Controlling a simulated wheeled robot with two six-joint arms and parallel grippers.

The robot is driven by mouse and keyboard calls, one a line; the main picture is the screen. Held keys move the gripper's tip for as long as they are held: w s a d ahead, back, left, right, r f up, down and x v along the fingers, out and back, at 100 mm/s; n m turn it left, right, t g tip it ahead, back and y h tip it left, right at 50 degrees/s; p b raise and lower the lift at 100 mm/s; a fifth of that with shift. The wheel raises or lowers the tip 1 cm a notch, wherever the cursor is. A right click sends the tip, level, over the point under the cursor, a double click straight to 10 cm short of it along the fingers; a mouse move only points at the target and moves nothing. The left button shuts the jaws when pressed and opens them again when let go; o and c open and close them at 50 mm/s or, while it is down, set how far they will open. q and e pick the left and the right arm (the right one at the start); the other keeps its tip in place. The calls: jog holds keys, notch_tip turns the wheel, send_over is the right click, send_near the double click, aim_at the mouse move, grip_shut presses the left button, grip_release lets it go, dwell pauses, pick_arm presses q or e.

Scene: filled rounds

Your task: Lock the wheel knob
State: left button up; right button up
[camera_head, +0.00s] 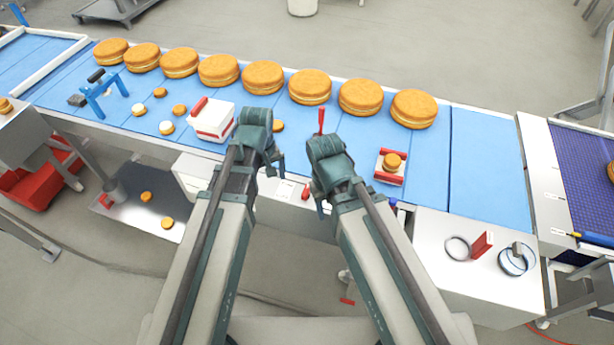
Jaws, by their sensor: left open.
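My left gripper (272,164) is open and empty, above the front edge of the belt, far from the wheel piece. My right gripper (319,195) points down near the belt's front edge, also well left of the wheel piece; its jaws are mostly hidden.
Several large filled rounds (310,87) line the back of the blue belt (480,160). A red-and-white box (212,121), a blue stand (100,92), a red lever (321,120) and a small tray with a round (392,162) are around my arms. The belt's right part is clear.

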aim_at(306, 190)
pick_arm(q)
jog(key=w+d+n, duration=0.5)
jog(key=d+n, duration=0.4)
jog(key=d, duration=0.1)
jog(key=shift+w+d+r, duration=0.25)
jog(key=shift+w+d, duration=0.1)
notch_tip(306, 190, down, 14)
jog(key=b, duration=1.3)
jog(key=shift+r+b, duration=0.1)
jog(key=shift+b, duration=0.3)
jog(key=shift+c, duration=0.2)
jog(key=c, duration=1.3)
jog(key=shift+c, duration=0.2)
